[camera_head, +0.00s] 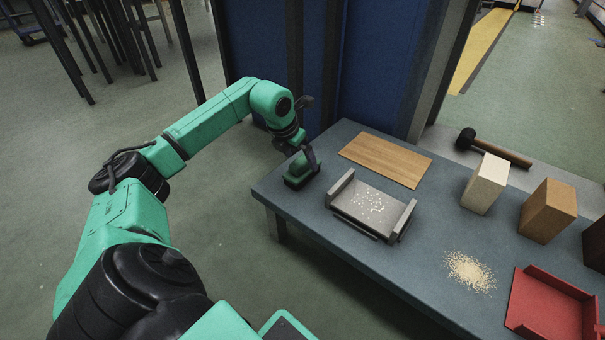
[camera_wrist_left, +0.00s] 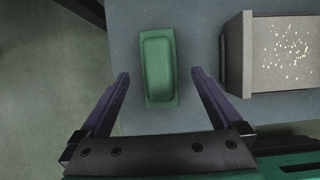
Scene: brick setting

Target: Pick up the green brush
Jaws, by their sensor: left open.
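The green brush (camera_head: 299,172) lies on the grey-blue table (camera_head: 302,205) near its left corner. In the left wrist view the brush (camera_wrist_left: 158,68) is a green block with rounded raised edges, lying lengthwise away from me. My left gripper (camera_head: 305,160) is over the brush, and its fingers partly hide it in the head view. In the left wrist view the gripper (camera_wrist_left: 160,82) is open, one finger on each side of the brush's near end, with gaps on both sides. My right gripper is not in view.
A grey dustpan (camera_head: 344,188) with pale crumbs sits right of the brush. A wooden board (camera_head: 386,160) lies behind it. A crumb pile (camera_head: 468,272), a red dustpan (camera_head: 549,309), a cream block (camera_head: 484,184), a brown block (camera_head: 547,211) and a mallet (camera_head: 497,149) are farther right.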

